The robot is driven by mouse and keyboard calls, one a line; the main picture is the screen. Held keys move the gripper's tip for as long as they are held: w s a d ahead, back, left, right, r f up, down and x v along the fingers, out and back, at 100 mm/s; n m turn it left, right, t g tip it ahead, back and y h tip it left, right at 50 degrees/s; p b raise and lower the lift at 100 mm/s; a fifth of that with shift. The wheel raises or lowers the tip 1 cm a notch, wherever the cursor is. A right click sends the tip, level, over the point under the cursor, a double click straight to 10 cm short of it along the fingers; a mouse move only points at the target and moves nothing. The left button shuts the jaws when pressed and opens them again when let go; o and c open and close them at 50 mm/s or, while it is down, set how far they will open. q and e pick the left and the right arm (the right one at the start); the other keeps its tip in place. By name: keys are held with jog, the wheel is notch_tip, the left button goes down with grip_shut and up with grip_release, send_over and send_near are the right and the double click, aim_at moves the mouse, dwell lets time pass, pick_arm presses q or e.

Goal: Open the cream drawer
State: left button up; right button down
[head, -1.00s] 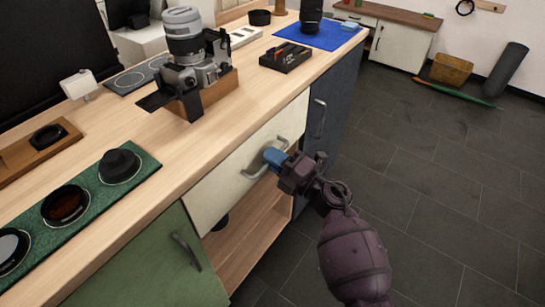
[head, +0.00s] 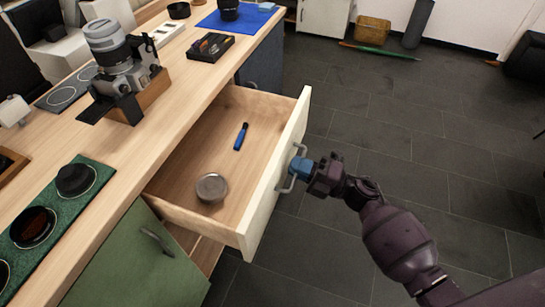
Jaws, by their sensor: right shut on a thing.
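The cream drawer (head: 272,190) stands pulled well out from under the wooden worktop. Its inside shows, with a blue pen-like item (head: 241,136) and a round metal-rimmed item (head: 212,187) lying on its bottom. The drawer's grey bar handle (head: 285,183) is on its front face. My right gripper (head: 300,166), with blue fingertips, is shut on this handle, its arm coming in from the lower right. My left gripper is not in view.
A camera with a big lens (head: 120,70) stands in a wooden holder on the worktop (head: 180,88). A green mat (head: 60,225) holds round lens parts. A green cabinet door (head: 140,262) is below, left of the drawer. The dark tiled floor (head: 420,150) at right is clear.

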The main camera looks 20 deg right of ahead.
jog(key=shift+r+v, duration=0.25)
jog(key=shift+v, duration=0.95)
jog(key=shift+r+v, duration=0.2)
jog(key=shift+v, duration=0.95)
jog(key=shift+d, duration=0.1)
jog(key=c, duration=1.3)
grip_release()
jog(key=shift+o, duration=0.2)
jog(key=v, duration=1.1)
